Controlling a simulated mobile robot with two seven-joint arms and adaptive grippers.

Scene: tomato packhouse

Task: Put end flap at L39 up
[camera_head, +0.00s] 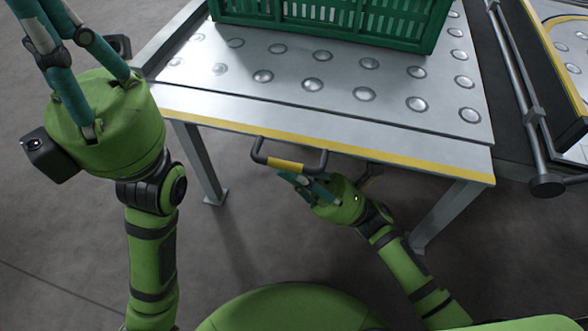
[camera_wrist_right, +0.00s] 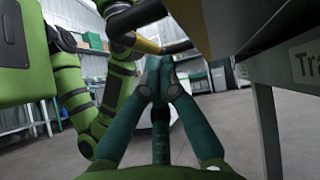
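The end flap (camera_head: 330,128) is the grey metal strip with a yellow edge at the table's near end. It looks about level with the top behind a dark seam. Its dark handle (camera_head: 322,160) has a yellow grip and hangs off the near edge; the handle also shows in the right wrist view (camera_wrist_right: 182,47). My right gripper (camera_head: 292,180) is just below the handle. Its fingers meet in the right wrist view (camera_wrist_right: 160,64), tips close under the bar; I cannot tell if they touch it. My left gripper (camera_head: 48,15) is at upper left, fingers apart, tips cut off.
A green crate (camera_head: 335,22) stands on the table top (camera_head: 290,72), which has several metal balls. Table legs (camera_head: 199,165) flank the space under the flap. A rail (camera_head: 520,85) and another yellow-edged unit are at the right. The floor (camera_head: 60,235) at left is clear.

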